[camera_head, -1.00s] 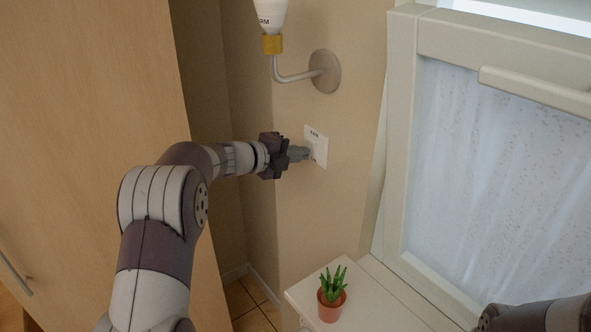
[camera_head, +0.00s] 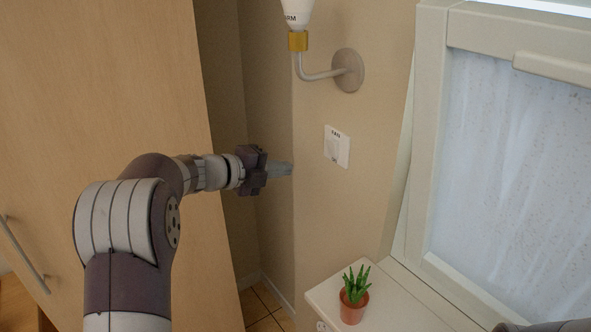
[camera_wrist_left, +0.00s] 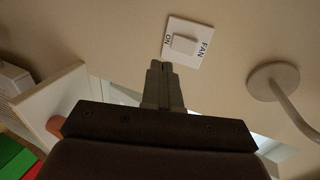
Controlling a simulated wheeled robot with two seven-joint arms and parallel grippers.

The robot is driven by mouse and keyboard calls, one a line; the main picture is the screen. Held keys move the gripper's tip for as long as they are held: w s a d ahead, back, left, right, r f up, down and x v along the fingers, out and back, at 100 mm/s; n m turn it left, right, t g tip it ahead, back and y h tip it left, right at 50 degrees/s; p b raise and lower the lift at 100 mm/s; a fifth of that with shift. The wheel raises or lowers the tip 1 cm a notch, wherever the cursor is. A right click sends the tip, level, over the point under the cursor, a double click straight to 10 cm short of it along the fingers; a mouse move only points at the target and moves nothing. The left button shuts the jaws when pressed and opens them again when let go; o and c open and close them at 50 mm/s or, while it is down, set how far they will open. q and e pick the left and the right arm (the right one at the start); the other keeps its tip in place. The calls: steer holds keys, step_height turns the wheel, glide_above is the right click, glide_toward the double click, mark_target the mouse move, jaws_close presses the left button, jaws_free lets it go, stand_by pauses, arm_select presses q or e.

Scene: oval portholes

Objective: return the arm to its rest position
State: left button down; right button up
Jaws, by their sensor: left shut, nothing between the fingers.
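My left gripper (camera_head: 284,169) is shut and empty, pointing right toward the wall. It is apart from the white switch plate (camera_head: 337,146), to the left of it in the head view. In the left wrist view the shut fingers (camera_wrist_left: 160,68) point at the plate (camera_wrist_left: 199,47), which is marked FAN and ON and has a raised rocker in its middle. A dark part of my right arm (camera_head: 545,326) shows at the bottom right edge of the head view; its gripper is out of the picture.
A wall lamp (camera_head: 348,71) is above the switch. A potted plant (camera_head: 354,294) stands on a white ledge (camera_head: 385,298) below. A frosted window (camera_head: 510,165) is at right, a wooden cabinet door (camera_head: 95,90) at left. Open space lies between arm and wall.

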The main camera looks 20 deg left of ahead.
arm_select(q)
steer(key=a+f+n+t+y, duration=0.2)
steer(key=a+f+n+y, duration=0.1)
steer(key=a+n+y, duration=0.45)
steer(key=s+a+f+n+g+y, duration=0.35)
steer(key=s+f+n+g, duration=0.25)
steer(key=s+f+n, duration=0.6)
steer(key=s+d+f+n+g+h, duration=0.1)
steer(key=s+d+f+n+g, duration=0.1)
steer(key=s+d, duration=0.5)
steer(key=s+d+f+n+g+h, duration=0.1)
steer(key=s+d+f+n+g, duration=0.2)
steer(key=s+d, duration=0.5)
steer(key=shift+s+n+g, duration=0.45)
steer(key=shift+s+g, duration=0.15)
steer(key=shift+s, duration=1.05)
